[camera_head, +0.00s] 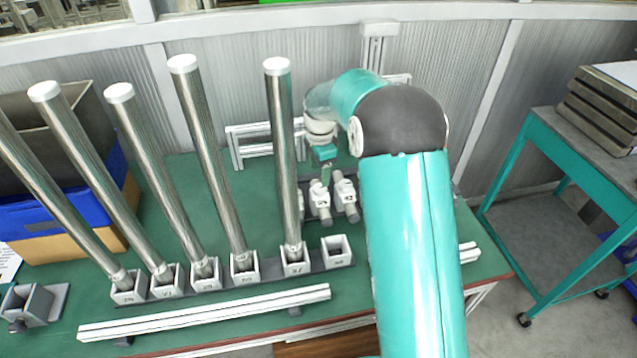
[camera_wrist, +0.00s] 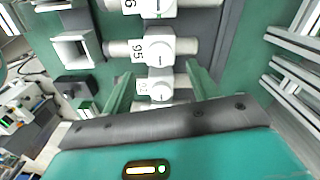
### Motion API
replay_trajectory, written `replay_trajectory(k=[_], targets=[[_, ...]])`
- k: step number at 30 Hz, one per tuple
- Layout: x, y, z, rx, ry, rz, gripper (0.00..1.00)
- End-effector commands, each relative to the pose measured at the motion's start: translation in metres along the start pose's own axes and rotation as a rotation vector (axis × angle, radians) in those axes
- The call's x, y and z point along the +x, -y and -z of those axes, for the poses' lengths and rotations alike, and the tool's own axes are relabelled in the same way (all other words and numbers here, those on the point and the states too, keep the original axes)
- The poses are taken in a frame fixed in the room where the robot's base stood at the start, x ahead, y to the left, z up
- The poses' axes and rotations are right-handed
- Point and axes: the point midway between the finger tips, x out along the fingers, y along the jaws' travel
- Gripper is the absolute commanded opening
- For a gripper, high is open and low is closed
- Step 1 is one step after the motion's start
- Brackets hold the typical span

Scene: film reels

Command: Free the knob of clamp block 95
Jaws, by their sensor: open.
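Clamp block 95 (camera_wrist: 153,50) is a white block in the middle of a row in the wrist view, with its number readable. A round white part with a dark line sits on its face, and a grey cylinder (camera_wrist: 118,48) sticks out to its left. My gripper (camera_wrist: 160,68) is open and empty. Its two green fingers stand apart on either side of the row, near the lower edge of block 95. Another white block (camera_wrist: 155,88) lies between the fingers, partly hidden by my gripper. In the head view my gripper (camera_head: 325,172) is above the white clamp blocks (camera_head: 320,198), whose labels are unclear.
Tall steel tubes (camera_head: 285,150) stand in numbered sockets left of my arm. An empty square socket (camera_head: 337,252) is near the blocks. White rails (camera_head: 205,312) lie along the table's (camera_head: 190,195) front. A teal trolley (camera_head: 560,150) stands at the right.

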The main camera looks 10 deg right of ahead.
Motion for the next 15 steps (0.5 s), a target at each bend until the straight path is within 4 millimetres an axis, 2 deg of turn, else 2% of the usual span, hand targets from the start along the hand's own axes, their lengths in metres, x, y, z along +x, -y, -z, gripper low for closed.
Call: replay_trajectory(k=[3,7,15], targets=[[0.025,0.0,0.0,0.0,0.001,-0.004,0.59],[0.044,0.001,-0.001,-0.001,0.002,-0.003,0.59],[0.059,0.004,-0.002,-0.001,0.0,0.0,0.59]])
